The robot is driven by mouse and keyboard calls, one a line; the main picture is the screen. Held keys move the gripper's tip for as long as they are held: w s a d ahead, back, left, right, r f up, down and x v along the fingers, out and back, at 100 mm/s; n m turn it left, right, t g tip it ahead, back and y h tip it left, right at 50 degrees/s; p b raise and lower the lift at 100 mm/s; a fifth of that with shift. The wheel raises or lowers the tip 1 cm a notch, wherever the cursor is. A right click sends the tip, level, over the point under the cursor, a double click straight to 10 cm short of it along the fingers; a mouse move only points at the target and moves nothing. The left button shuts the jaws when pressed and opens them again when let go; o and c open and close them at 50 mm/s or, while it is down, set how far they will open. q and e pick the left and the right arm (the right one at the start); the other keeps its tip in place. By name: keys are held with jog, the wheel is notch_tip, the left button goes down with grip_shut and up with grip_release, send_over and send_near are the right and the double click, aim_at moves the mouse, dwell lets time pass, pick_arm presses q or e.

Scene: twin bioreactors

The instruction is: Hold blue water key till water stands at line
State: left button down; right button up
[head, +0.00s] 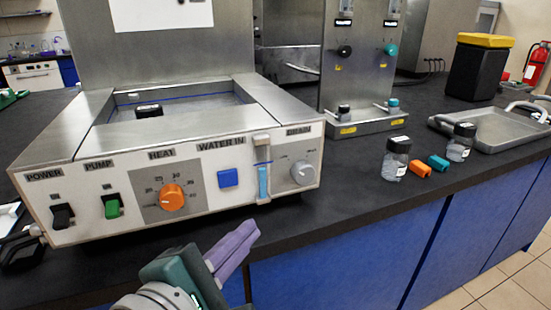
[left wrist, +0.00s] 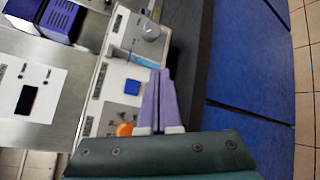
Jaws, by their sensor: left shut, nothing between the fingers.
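The blue water key (head: 228,178) is a square button on the white front panel, under the label WATER IN. It also shows in the left wrist view (left wrist: 132,87), just left of the fingers. The steel bath (head: 100,108) behind the panel has a blue line (head: 190,99) along its inner wall; the water level against it is hard to tell. A narrow blue sight tube (head: 264,182) stands right of the key. My left gripper (head: 252,229), with purple fingers, is shut and empty, in front of and below the key, apart from it. Its fingers also show in the left wrist view (left wrist: 160,72).
On the panel are a black power switch (head: 62,216), a green pump switch (head: 112,206), an orange heat knob (head: 172,197) and a grey drain knob (head: 302,172). Vials (head: 396,160), coloured blocks (head: 421,168) and a tray (head: 492,128) stand on the right.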

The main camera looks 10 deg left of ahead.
aim_at(237, 182)
pick_arm(q)
jog(key=shift+w+a+b, duration=0.6)
jog(key=shift+w+a, duration=0.2)
jog(key=shift+w, duration=0.4)
jog(key=shift+w+a+b, duration=0.6)
jog(key=shift+w+a, duration=0.25)
jog(key=shift+w, duration=0.35)
jog(key=shift+w+a+b, duration=0.6)
jog(key=shift+w+a, duration=0.2)
jog(key=shift+w, duration=0.4)
jog(key=shift+w+a, duration=0.25)
jog(key=shift+w, duration=0.1)
jog(key=shift+w+a, duration=0.2)
jog(key=shift+w, duration=0.15)
dwell(3.7)
